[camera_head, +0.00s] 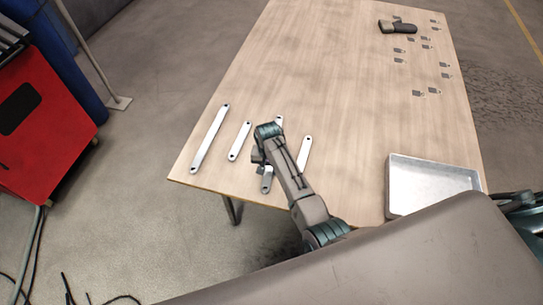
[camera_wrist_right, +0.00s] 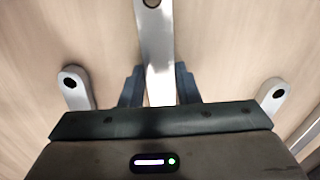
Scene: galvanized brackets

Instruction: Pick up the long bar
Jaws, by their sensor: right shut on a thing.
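A long flat silver bar (camera_head: 267,185) with holes at its ends lies under my right gripper (camera_head: 264,163), partly hidden by the gripper and arm. In the right wrist view the bar (camera_wrist_right: 155,45) runs between the two fingers of my right gripper (camera_wrist_right: 159,85), which is shut on it. I cannot tell whether it is clear of the table. Another long bar (camera_head: 209,139) of similar length lies at the far left of the row. My left gripper is not in view.
Two shorter bars (camera_head: 239,141) (camera_head: 304,153) lie on either side of the held bar on the wooden table (camera_head: 330,75). A metal tray (camera_head: 397,190) stands at the right front. Small brackets (camera_head: 418,93) and a dark tool (camera_head: 397,27) lie farther back. The table's middle is clear.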

